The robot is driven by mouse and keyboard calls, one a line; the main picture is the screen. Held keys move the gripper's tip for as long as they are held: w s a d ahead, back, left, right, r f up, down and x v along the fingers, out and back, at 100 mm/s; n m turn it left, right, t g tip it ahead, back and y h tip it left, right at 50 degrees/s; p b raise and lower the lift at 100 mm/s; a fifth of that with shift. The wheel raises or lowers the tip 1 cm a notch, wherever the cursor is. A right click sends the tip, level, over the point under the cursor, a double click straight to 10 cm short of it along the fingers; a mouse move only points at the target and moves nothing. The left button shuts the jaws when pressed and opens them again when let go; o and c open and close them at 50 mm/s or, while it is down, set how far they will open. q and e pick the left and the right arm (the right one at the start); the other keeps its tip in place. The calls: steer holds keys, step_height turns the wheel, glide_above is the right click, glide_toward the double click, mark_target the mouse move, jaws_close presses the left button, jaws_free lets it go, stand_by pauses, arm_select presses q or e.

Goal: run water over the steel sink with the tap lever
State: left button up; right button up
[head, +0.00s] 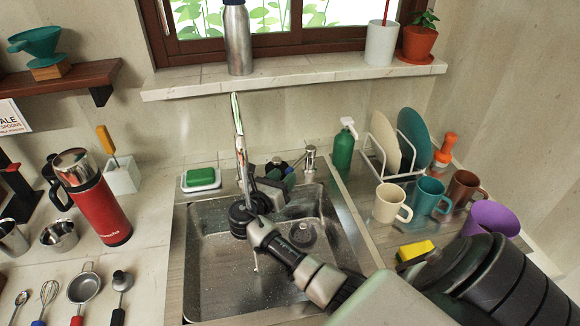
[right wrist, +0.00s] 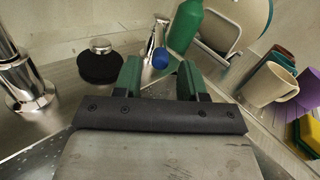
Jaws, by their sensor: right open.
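The steel sink (head: 210,265) is set into the counter, with its drain (head: 302,234) showing. The tall chrome tap (head: 240,140) stands at its back edge; its base (right wrist: 25,85) is at the left in the right wrist view. A short chrome fitting (head: 310,158) stands behind the sink's right back corner. In the right wrist view this fitting (right wrist: 154,38) has a blue ball at its lower end and appears beyond my fingers; I take it for the lever. My right gripper (head: 280,172) is open above the back of the sink, its green fingers (right wrist: 160,80) apart and empty. I cannot tell whether water runs.
A green bottle (head: 344,148), a plate rack (head: 378,158) and several mugs (head: 391,204) stand right of the sink. A yellow sponge (head: 415,250) lies nearer. A green soap (head: 200,177) and a red flask (head: 95,200) are at left.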

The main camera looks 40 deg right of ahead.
mark_target(292, 166)
steer(key=x, duration=0.5)
jaws_close()
